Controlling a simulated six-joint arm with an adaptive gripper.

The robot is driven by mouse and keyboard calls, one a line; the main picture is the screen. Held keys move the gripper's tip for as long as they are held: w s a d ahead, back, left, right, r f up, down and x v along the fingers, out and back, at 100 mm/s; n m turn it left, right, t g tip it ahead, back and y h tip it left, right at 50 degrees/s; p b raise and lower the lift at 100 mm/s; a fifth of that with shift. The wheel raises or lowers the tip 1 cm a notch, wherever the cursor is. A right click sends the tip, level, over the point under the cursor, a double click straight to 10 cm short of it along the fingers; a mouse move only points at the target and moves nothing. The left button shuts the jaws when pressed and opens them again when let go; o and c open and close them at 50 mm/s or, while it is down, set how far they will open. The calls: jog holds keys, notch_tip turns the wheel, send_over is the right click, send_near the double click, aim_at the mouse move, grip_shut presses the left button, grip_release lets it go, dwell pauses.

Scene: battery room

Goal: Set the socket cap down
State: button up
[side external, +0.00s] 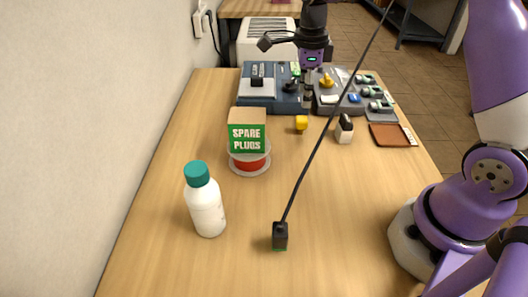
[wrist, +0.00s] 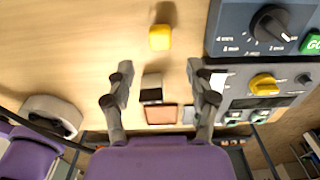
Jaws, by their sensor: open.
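A small yellow block-like piece, the likely socket cap (side external: 301,123), rests on the wooden table just in front of the dark blue unit. In the wrist view the yellow cap (wrist: 160,38) lies beyond my fingertips, near the top, with nothing gripping it. My gripper (side external: 302,93) is over the back of the table, by the devices. In the wrist view its two fingers (wrist: 160,72) are spread apart with nothing held between them. The fingertips are partly lost against the dark devices in the side view.
A dark blue unit (side external: 258,101) and a grey panel with a yellow knob (side external: 326,82) stand at the back. A black-and-white block (side external: 344,130), brown tray (side external: 388,137), SPARE PLUGS box (side external: 247,136), white bottle (side external: 206,207) and cabled black plug (side external: 280,237) stand around. The front centre is mostly clear.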

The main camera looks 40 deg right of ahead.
aim_at(303, 120)
jog(key=s+a+r+n+t, duration=0.2)
jog(key=s+a+r+n, duration=0.3)
jog(key=r+n, duration=0.5)
jog(key=s+a+f+n+t, duration=0.1)
jog(key=s+f+n+t, duration=0.1)
jog(key=s+n, duration=0.8)
jog(key=n+t, duration=0.1)
jog(key=n, duration=0.6)
jog(key=shift+a, duration=0.4)
